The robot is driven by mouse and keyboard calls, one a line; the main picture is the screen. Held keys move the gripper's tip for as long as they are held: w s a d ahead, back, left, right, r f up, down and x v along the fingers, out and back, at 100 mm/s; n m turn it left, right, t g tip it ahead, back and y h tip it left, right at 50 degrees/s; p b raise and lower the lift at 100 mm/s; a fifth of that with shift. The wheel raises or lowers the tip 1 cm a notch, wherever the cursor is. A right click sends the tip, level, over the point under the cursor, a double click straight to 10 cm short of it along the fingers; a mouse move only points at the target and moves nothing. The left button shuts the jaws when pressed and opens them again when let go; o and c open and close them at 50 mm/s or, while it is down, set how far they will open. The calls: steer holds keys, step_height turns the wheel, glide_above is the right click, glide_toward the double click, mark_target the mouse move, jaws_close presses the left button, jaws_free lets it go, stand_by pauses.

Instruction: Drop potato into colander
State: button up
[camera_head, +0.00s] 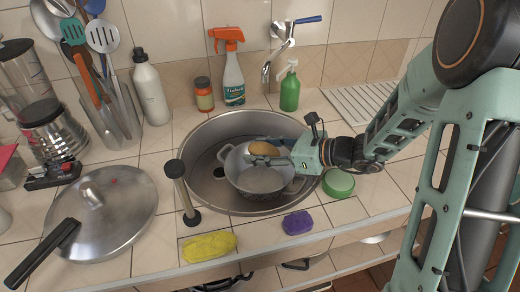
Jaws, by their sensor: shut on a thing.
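The potato (264,150) is brown and rounded and is held between the fingers of my gripper (272,151). My gripper reaches in from the right and is shut on the potato. A light grey, two-handled pot-like vessel (261,180), which appears to be the colander, stands in the round metal sink. The potato shows over the far part of its opening. I cannot tell the exact height of the potato above it. Part of the vessel's right rim is hidden by my gripper.
The sink (205,190) is set in a tiled counter. A spray bottle (232,75), jar (204,94), green soap bottle (290,90) and faucet (267,72) stand behind it. A yellow sponge (209,247), purple sponge (297,223) and large lid (100,213) lie in front and left.

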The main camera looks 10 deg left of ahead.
mark_target(260, 144)
steer(key=o, duration=1.4)
steer(key=shift+c, duration=0.2)
steer(key=shift+r, duration=0.1)
step_height(260, 144, up, 10)
steer(key=shift+f, duration=0.1)
